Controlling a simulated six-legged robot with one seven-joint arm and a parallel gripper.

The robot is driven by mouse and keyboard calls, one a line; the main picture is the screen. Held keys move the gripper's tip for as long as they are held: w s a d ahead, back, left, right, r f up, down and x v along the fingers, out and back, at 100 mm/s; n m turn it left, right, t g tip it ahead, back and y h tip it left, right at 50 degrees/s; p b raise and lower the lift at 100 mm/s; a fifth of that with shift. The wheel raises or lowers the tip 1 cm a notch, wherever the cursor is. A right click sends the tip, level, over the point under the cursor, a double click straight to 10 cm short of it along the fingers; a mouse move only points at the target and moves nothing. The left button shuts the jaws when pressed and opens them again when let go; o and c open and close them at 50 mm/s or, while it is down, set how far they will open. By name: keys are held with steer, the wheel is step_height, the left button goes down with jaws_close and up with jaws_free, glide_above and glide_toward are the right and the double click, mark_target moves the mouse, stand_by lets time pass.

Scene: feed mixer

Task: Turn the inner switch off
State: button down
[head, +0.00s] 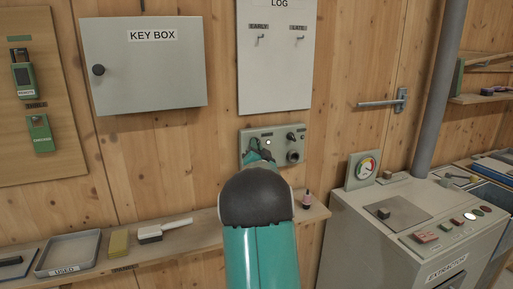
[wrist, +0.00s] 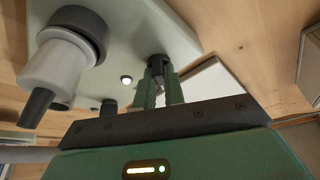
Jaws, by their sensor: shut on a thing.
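A grey-green switch panel (head: 279,143) is fixed to the wooden wall. It carries a lit white lamp (head: 268,142), a dark switch (head: 291,137) at its upper right and a round dark knob (head: 293,156) below that. My gripper (head: 259,156) is at the panel's left part, and my arm hides much of that side. In the wrist view my gripper (wrist: 161,84) is shut on a small dark switch lever (wrist: 158,62) beside the lit lamp (wrist: 126,80). The panel labels are too small to read, so I cannot confirm its name.
A large grey and black knob (wrist: 68,55) stands out near my gripper in the wrist view. A shelf (head: 190,238) with a brush (head: 163,231) and tray (head: 68,254) runs below. A key box (head: 145,66) hangs left; an extractor cabinet (head: 400,225) stands right.

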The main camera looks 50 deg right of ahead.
steer(key=shift+n, duration=0.3)
steer(key=n, duration=0.1)
steer(key=n+t+y, duration=0.1)
steer(key=n, duration=0.1)
steer(key=shift+s+d+f+t, duration=0.1)
steer(key=shift+t, duration=0.2)
steer(key=n+t+y, duration=0.1)
steer(key=n, duration=0.2)
steer(key=n+t+y, duration=0.1)
steer(key=n, duration=0.3)
steer(key=shift+s+d+y, duration=0.1)
steer(key=shift+d+y, duration=0.05)
steer(key=shift+y, duration=0.25)
steer(key=n+y, duration=0.2)
steer(key=n, duration=0.2)
steer(key=n+t+y, duration=0.1)
steer(key=n+y, duration=0.1)
steer(key=n, duration=0.3)
steer(key=shift+d+y, duration=0.1)
steer(key=shift+y, duration=0.3)
steer(key=shift+n, duration=0.4)
steer(key=c, duration=1.5)
jaws_free()
steer(key=v, duration=1.3)
steer(key=shift+s+f, duration=0.25)
steer(key=shift+s, duration=0.1)
